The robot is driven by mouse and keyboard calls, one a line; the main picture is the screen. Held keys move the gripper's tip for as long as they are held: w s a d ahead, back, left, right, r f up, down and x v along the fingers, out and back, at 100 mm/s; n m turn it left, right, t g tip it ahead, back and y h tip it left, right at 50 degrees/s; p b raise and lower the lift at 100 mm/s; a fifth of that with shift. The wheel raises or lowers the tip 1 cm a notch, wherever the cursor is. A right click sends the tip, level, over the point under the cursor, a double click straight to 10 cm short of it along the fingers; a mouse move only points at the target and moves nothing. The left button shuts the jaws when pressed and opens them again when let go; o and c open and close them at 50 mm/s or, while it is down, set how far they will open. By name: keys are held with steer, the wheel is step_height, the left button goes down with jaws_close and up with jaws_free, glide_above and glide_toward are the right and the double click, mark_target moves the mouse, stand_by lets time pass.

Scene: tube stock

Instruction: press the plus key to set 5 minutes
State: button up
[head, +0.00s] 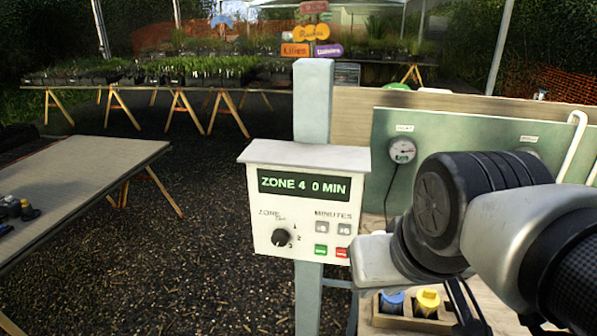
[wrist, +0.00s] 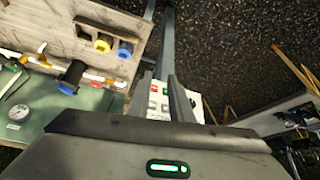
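A white controller box (head: 262,200) is fixed to a pale blue-green post. Its display (head: 303,185) reads ZONE 4 0 MIN. Under the word MINUTES are a left grey key (head: 321,228) and a right grey key (head: 344,228); their marks are too small to read surely. A green key (head: 320,250) and a partly covered red key (head: 342,253) sit below. A black zone knob (head: 281,238) is at the left. My gripper (wrist: 176,88) points toward the box, its fingers seen against the box and post in the wrist view. Their opening and any contact are unclear.
The post (head: 313,110) rises behind the box. A green board (head: 440,135) with a gauge (head: 402,150) is on the right, above a wooden tray (head: 393,322) holding blue and yellow capped parts. A table (head: 80,180) stands left. The space before the box's left side is clear.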

jaws_close()
stand_by(1.4)
